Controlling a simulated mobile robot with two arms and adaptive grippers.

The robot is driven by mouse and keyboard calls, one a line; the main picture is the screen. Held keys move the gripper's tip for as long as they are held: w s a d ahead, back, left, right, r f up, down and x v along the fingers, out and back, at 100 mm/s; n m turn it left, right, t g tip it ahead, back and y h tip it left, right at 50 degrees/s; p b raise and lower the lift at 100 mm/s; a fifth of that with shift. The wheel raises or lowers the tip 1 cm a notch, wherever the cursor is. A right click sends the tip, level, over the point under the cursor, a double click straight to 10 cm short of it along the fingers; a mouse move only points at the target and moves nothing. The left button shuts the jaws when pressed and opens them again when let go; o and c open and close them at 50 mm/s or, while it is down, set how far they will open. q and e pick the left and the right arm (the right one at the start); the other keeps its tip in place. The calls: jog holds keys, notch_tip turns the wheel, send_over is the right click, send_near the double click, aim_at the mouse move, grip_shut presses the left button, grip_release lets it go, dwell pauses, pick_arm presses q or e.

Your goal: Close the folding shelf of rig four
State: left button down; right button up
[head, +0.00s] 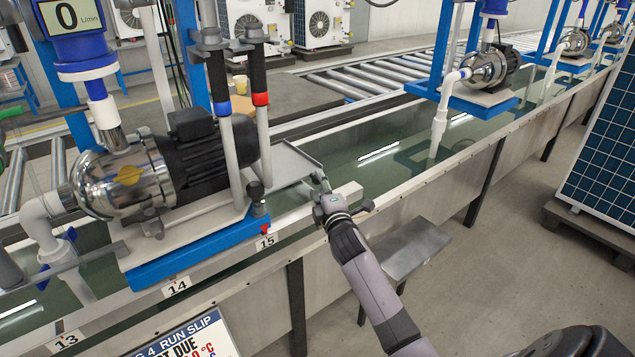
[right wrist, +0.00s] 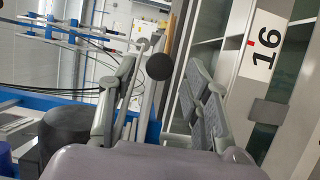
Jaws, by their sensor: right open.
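A grey folding shelf (head: 410,248) stands out level from the front wall of the trough, right of my right forearm. It is open, and the forearm hides part of its left end. My right gripper (head: 325,188) is open above the trough's front rim, up and left of the shelf and apart from it. In the right wrist view its open fingers (right wrist: 160,95) show no held object, with a black ball knob (right wrist: 160,67) beyond them. A partly cut-off sign (head: 190,340) reading "4. RUN SLIP" hangs on the trough. My left gripper is not in view.
A pump (head: 125,180) on a blue-edged mount stands left of the gripper, with red- and blue-collared levers (head: 260,95). A grey tray (head: 285,165) lies over the water behind the gripper. A solar panel (head: 605,150) stands on a pallet at right. The floor between is clear.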

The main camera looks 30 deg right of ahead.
aim_at(318, 184)
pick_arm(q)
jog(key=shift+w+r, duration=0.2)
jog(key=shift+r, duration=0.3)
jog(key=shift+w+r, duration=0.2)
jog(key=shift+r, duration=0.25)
pick_arm(e)
jog(key=shift+x, duration=1.8)
jog(key=shift+c, duration=0.5)
grip_shut()
